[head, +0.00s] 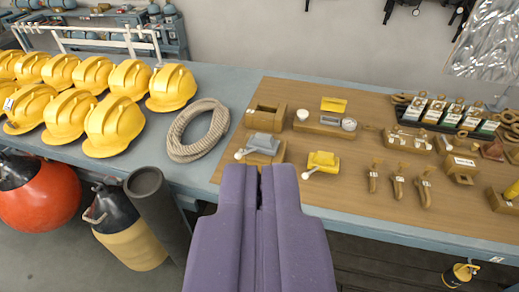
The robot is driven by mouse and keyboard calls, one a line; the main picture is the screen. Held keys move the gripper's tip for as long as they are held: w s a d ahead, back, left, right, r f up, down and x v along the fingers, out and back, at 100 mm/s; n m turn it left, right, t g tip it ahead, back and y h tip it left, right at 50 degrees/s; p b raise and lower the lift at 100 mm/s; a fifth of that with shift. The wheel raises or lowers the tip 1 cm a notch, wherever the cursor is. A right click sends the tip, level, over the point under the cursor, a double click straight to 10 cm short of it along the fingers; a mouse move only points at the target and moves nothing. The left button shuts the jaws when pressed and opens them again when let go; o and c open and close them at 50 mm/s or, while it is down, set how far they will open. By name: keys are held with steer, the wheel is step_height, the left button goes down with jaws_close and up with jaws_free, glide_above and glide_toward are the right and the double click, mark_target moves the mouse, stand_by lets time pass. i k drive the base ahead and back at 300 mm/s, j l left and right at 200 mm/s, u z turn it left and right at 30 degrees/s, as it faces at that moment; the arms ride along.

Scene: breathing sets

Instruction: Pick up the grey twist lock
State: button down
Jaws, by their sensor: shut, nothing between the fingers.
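The grey twist lock (265,143) sits on the wooden board (349,181), on a small brown base block. It has a grey block body and a short lever with a pale round knob pointing left. My purple gripper (259,182) is shut and empty. In the picture its tips lie just below the grey lock and overlap the lower part of its base block. I cannot tell whether they touch.
A similar yellow twist lock (322,160) sits close to the right. Dials, hooks and tagged pieces lie further right. A coiled rope (197,131) and several yellow helmets (113,124) are left. A dark tube (157,210) stands below the bench edge.

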mark_target(264, 144)
steer(key=i+j, duration=0.15)
steer(key=i, duration=0.3)
steer(key=i+j, duration=0.15)
steer(key=i, duration=0.25)
steer(key=i+j+z, duration=0.1)
steer(key=i, duration=0.35)
steer(key=i+j, duration=0.25)
steer(key=i, duration=0.15)
